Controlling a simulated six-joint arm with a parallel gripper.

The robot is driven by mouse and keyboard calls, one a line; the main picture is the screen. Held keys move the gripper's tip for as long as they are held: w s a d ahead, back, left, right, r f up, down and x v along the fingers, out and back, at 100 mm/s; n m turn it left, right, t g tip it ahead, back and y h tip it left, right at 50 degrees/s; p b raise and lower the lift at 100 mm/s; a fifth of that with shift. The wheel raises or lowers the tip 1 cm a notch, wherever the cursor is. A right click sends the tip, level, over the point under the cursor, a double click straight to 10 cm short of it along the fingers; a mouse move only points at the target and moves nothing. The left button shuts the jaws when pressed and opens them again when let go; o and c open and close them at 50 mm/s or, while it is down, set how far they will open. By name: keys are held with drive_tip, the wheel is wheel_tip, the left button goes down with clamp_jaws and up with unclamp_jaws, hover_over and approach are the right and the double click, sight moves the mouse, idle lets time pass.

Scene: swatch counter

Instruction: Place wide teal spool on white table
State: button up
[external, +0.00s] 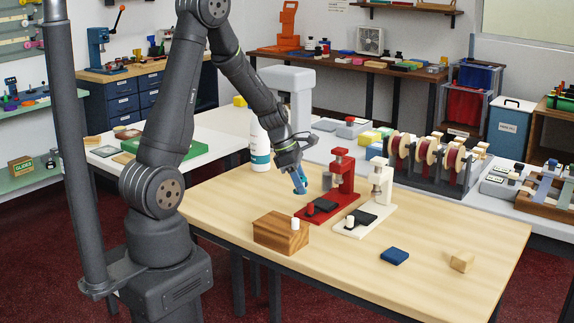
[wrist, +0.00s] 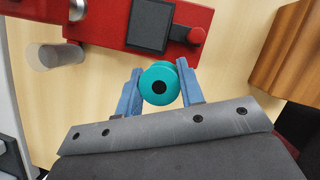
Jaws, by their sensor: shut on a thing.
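The wide teal spool (wrist: 160,84) is between the two blue fingers of my gripper (wrist: 160,92) in the wrist view, its round end with a dark centre hole facing the camera. My gripper (external: 299,182) is shut on it over the light wood table (external: 440,235), beside the red press; in the external view fingers mostly hide the spool. I cannot tell whether the spool touches the table. A white table (external: 215,122) stands behind the wood table at the left. Another white surface (external: 440,191) lies at the right back.
The red press (external: 336,190) is close to the right of my gripper, with a cream press (external: 376,200) beyond. A wooden block (external: 281,232) stands in front. A white bottle (external: 259,150) stands behind. A blue pad (external: 395,256) and small wood block (external: 462,261) lie at the right front.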

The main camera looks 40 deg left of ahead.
drive_tip(key=s+d+r, duration=0.5)
drive_tip(key=d, duration=0.2)
drive_tip(key=w+a+r+m+g+y, duration=0.3)
drive_tip(key=w+a+m+g, duration=0.3)
drive_tip(key=w+a+m, duration=1.15)
drive_tip(key=s+d+f+m, duration=0.1)
drive_tip(key=f+m, duration=0.1)
drive_tip(key=f, duration=0.1)
drive_tip(key=s+d+f+m, duration=0.1)
drive_tip(key=s+f+m, duration=0.1)
drive_tip(key=f, duration=0.2)
drive_tip(key=s+d+f+m+y, duration=0.1)
drive_tip(key=f+m, duration=0.1)
drive_tip(key=f, duration=0.1)
drive_tip(key=shift+s+f, duration=0.25)
drive_tip(key=shift+f, duration=0.05)
drive_tip(key=s+d+r+n+h, duration=0.1)
drive_tip(key=s+d+r+n, duration=0.25)
drive_tip(key=s+d, duration=0.25)
drive_tip(key=s+d+r+n+h, duration=0.1)
drive_tip(key=s+d+r+n, duration=0.1)
drive_tip(key=s+d+r, duration=0.35)
hover_over(288, 205)
drive_tip(key=w, duration=0.1)
drive_tip(key=f, duration=0.8)
drive_tip(key=shift+w+a, duration=0.15)
drive_tip(key=shift+a, duration=0.2)
drive_tip(key=shift+f, duration=1.95)
drive_tip(key=shift+f, duration=0.1)
